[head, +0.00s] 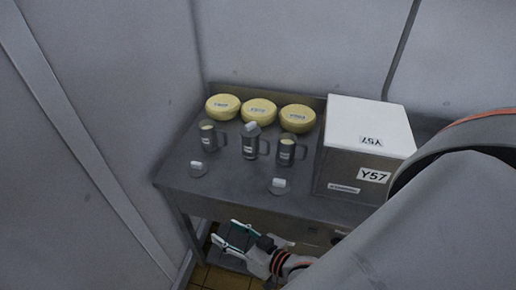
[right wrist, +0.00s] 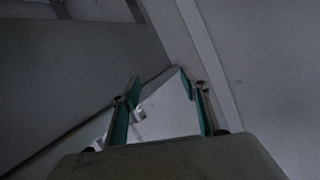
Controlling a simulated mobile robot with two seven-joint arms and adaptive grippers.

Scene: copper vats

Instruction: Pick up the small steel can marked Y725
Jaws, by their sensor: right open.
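Three small steel cans with handles stand upright on a grey table: a left one (head: 208,139), a middle one (head: 249,146) with a raised lid or top, and a right one (head: 287,150). The left and right cans show pale yellow tops. Each bears a white label too small to read, so I cannot tell which is Y725. My right gripper (head: 225,231) is open and empty, in front of the table's front edge and lower in the picture than the cans. Its two fingers also show in the dim right wrist view (right wrist: 158,76). My left gripper is not in view.
Three labelled yellow rounds (head: 259,111) lie behind the cans. A large box (head: 340,175) marked Y57 stands on the right. Two small discs with white tags, left (head: 198,170) and right (head: 278,187), lie nearer the front edge. The table (head: 235,190) is bare between them.

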